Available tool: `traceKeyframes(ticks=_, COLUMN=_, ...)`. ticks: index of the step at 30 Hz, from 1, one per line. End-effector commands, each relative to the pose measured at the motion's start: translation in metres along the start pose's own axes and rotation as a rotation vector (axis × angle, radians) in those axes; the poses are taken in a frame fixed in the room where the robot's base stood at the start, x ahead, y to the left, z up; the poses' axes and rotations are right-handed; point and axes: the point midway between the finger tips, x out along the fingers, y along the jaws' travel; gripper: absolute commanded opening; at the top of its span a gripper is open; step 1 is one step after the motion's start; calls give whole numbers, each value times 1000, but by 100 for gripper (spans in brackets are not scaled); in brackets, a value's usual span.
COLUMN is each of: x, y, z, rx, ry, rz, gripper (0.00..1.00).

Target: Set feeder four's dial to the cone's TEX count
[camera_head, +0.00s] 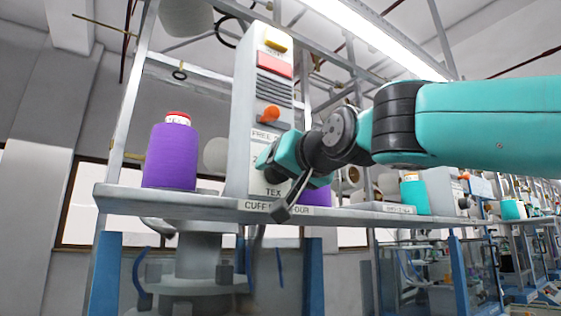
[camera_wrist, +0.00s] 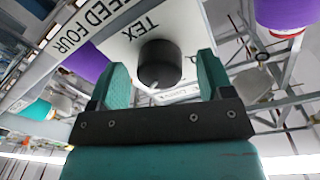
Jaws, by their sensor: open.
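Feeder four's dial (camera_wrist: 160,63) is a dark round knob under the printed word TEX in the wrist view. A pale mark shows near its lower edge; I cannot read the setting. My gripper (camera_wrist: 158,85) is open, with one teal finger on each side of the dial and visible gaps. In the head view my gripper (camera_head: 275,172) is at the lower front of the grey feeder box (camera_head: 244,110) and hides the dial. A purple cone (camera_head: 170,158) with a red-rimmed top stands left of the box; its label is too small to read.
The shelf edge (camera_head: 225,202) carries a partly covered label ending in FOUR. The box has an orange knob (camera_head: 270,114) above my gripper. Another purple cone (camera_head: 316,196) is partly hidden behind my gripper. A teal cone (camera_head: 414,195) stands farther right.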

Motion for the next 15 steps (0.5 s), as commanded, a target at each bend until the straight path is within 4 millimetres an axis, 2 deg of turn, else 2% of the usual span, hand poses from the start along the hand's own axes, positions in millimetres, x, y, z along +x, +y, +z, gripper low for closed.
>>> traceKeyframes(ticks=3, x=6, y=0, z=-1, rx=0, ry=0, rz=0, gripper=73)
traceKeyframes(ticks=11, x=7, y=0, z=0, rx=0, ry=0, rz=0, gripper=73)
traceKeyframes(ticks=12, x=7, y=0, z=0, rx=0, ry=0, rz=0, gripper=69)
traceKeyframes(ticks=15, x=7, y=0, z=0, rx=0, ry=0, rz=0, gripper=46)
